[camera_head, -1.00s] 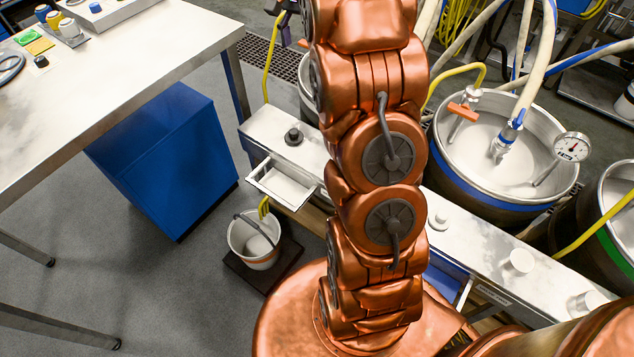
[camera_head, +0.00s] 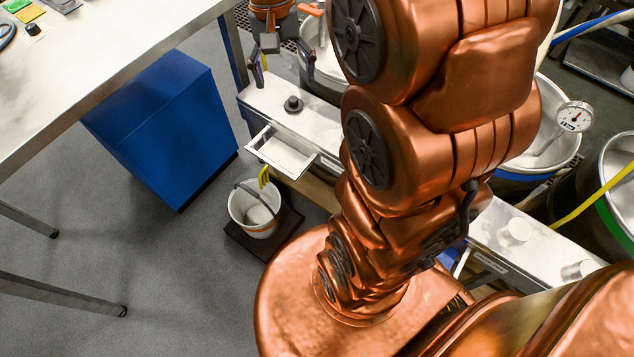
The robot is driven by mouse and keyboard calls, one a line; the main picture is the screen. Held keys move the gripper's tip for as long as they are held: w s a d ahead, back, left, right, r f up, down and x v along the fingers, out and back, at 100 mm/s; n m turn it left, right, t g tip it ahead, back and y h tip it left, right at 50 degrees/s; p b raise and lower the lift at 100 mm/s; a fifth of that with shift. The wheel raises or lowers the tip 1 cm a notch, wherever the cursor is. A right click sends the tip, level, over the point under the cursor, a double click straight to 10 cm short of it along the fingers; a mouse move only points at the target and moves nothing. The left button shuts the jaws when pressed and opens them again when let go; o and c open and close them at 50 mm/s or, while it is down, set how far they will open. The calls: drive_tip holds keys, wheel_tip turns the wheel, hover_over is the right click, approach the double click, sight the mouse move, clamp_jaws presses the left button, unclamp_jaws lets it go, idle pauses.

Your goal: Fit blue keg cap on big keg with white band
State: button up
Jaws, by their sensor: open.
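My gripper (camera_head: 281,68) hangs at the top, left of my arm, above the far end of the metal bench. Its two dark fingers are spread, with nothing seen between them. A big keg (camera_head: 322,70) stands just behind and to the right of it, mostly hidden by my arm; I cannot tell its band colour. Another big keg (camera_head: 545,150) with a blue band is partly behind my arm. A keg (camera_head: 622,160) with a green band is at the right edge. I cannot make out the blue keg cap or a white band.
A metal bench (camera_head: 340,168) runs diagonally under my arm, with a black knob (camera_head: 292,104) and an open drawer-like tray (camera_head: 283,153). A white bucket (camera_head: 252,208) and a blue cabinet (camera_head: 160,125) stand left. A steel table (camera_head: 100,65) fills the upper left.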

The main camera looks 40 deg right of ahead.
drive_tip(key=s+a+f+n, duration=0.3)
drive_tip(key=s, duration=0.6)
drive_tip(key=s+a+f+n, duration=0.3)
drive_tip(key=s+a, duration=0.1)
drive_tip(key=s, duration=0.6)
drive_tip(key=shift+a+f+n+g, duration=0.15)
drive_tip(key=shift+a+n+g, duration=0.15)
drive_tip(key=s+p+v, duration=0.2)
drive_tip(key=p+v, duration=1)
drive_tip(key=shift+r, duration=0.7)
drive_tip(key=shift+a, duration=0.1)
